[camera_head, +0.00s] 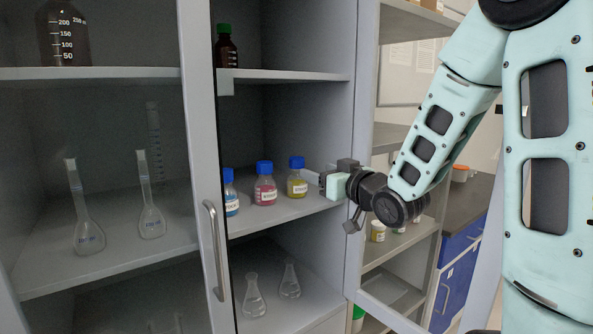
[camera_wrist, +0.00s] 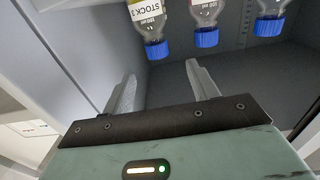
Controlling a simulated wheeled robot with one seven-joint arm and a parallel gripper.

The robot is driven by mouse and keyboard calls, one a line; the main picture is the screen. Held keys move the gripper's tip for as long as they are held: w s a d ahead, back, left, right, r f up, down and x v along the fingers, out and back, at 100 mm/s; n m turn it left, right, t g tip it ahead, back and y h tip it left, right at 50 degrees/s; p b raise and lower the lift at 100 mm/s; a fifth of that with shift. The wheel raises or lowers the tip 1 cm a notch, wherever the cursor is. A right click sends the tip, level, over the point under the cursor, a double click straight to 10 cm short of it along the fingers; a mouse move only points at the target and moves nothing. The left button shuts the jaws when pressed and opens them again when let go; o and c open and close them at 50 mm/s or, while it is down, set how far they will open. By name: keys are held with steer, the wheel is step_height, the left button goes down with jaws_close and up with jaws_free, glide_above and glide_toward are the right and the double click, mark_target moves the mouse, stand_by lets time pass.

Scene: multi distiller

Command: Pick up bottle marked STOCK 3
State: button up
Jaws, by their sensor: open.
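The bottle marked STOCK 3 (camera_wrist: 150,22) shows upside down at the top of the wrist view, with a blue cap and a white label. It appears to be the bottle with yellow contents (camera_head: 297,181), rightmost of three on the middle cabinet shelf in the head view. Its label is too small to read there. My gripper (camera_head: 314,178) is just to the right of this bottle, at about its height. In the wrist view my gripper (camera_wrist: 161,78) is open, with nothing between its fingers. The bottle is beyond the fingertips, and its far end is cut off.
A pink bottle (camera_head: 265,185) and a blue bottle (camera_head: 231,195) stand left of it on the same shelf (camera_head: 290,209). The cabinet's right side edge (camera_head: 364,130) is close to my wrist. Glass flasks (camera_head: 254,297) stand below, and a brown bottle (camera_head: 226,50) above.

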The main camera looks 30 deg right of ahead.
mark_target(300, 162)
steer(key=shift+w+r+p, duration=0.2)
steer(key=shift+w+p, duration=1.3)
steer(key=shift+p, duration=1.1)
steer(key=w, duration=0.2)
steer(key=w+p, duration=0.1)
steer(key=w, duration=0.1)
steer(key=shift+w+f, duration=0.2)
steer(key=shift+w, duration=0.05)
steer(key=shift+w+r+p, duration=0.25)
steer(key=shift+w+p, duration=0.3)
steer(key=w+p, duration=0.2)
steer(key=w, duration=0.1)
steer(key=shift+w+d+r, duration=0.15)
steer(key=shift+w, duration=0.45)
jaws_close()
